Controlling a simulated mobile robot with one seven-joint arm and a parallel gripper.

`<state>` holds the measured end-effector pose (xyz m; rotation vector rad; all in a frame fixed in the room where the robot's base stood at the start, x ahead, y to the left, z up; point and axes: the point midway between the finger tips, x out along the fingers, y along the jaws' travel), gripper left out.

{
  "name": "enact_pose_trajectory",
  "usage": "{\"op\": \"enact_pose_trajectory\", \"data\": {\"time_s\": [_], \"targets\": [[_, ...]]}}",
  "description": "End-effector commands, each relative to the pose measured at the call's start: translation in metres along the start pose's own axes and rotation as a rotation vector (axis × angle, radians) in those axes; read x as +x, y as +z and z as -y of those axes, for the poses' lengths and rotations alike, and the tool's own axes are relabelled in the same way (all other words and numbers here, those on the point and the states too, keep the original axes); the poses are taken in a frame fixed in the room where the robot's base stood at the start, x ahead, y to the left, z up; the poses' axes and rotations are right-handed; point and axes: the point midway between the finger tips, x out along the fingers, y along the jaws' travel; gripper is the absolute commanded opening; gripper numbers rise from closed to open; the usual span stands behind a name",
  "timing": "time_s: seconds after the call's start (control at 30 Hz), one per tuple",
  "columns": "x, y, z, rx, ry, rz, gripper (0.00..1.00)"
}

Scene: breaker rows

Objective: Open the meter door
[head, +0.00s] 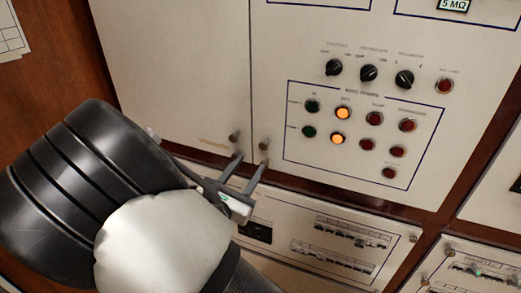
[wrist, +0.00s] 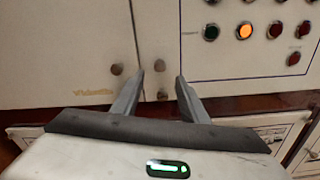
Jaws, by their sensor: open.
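The pale left-hand door (head: 180,75) shows a faint yellowish label near its lower edge and a small dark round knob (head: 233,138) at its lower right corner. No panel is legibly marked as the meter door. A vertical seam divides it from the right-hand panel (head: 285,40), which has a second knob (head: 263,146) at its lower left corner. I cannot tell whether anything touches.
The right panel carries black rotary switches (head: 369,73) and several coloured lamps (head: 343,112), two lit orange. Below, past a brown wooden rail (head: 340,198), is a lower panel (head: 285,222) with rows of small switches. A brown wooden side (head: 50,90) is at left.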

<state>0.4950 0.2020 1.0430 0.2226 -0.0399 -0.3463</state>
Motion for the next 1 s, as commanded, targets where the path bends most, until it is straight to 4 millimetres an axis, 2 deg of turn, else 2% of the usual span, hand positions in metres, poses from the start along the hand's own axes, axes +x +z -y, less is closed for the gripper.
{"op": "enact_pose_trajectory", "data": {"time_s": [0.03, 0.2, 0.4, 0.6, 0.83, 0.87, 1.0], "targets": [[0.013, 0.000, 0.001, 0.000, -0.003, 0.002, 0.40], [0.048, 0.000, 0.001, -0.001, -0.003, 0.001, 0.40], [0.077, 0.000, 0.000, 0.000, -0.001, 0.001, 0.40], [0.088, 0.000, 0.000, 0.000, -0.001, -0.001, 0.40], [0.088, 0.000, 0.000, 0.000, 0.000, -0.001, 0.40], [0.088, 0.000, 0.000, 0.000, 0.000, -0.001, 0.38], [0.088, 0.000, 0.000, 0.000, -0.001, -0.001, 0.15]]}}
